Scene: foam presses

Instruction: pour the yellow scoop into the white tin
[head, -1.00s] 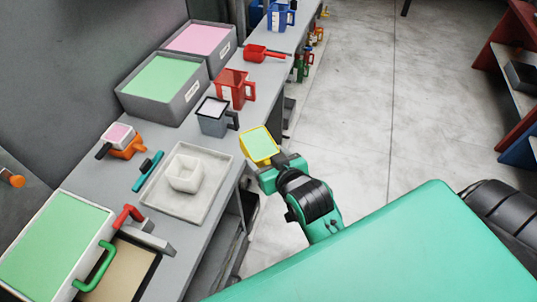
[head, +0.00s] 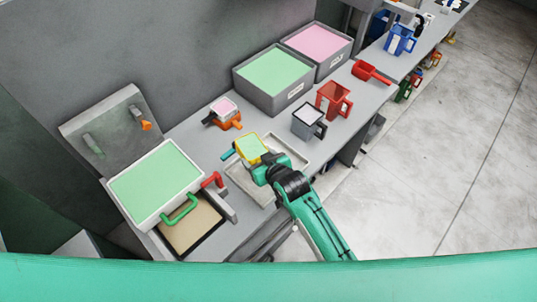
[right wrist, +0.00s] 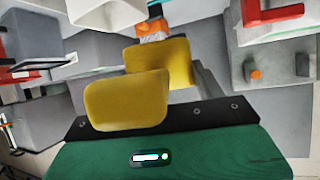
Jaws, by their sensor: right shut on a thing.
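My right gripper (head: 262,166) is shut on the yellow scoop (head: 240,154), which holds light green material. In the head view the scoop is above the far left part of a pale tray (head: 296,158). In the right wrist view, yellow parts (right wrist: 127,100) stand in front of my green palm. A white form (right wrist: 108,12) at the top edge may be the tin; I cannot be sure. My left gripper is not in view.
An orange scoop (head: 231,124) and a teal-handled tool (head: 228,154) are close to the held scoop. A white-framed green press lid (head: 155,182) stands left.

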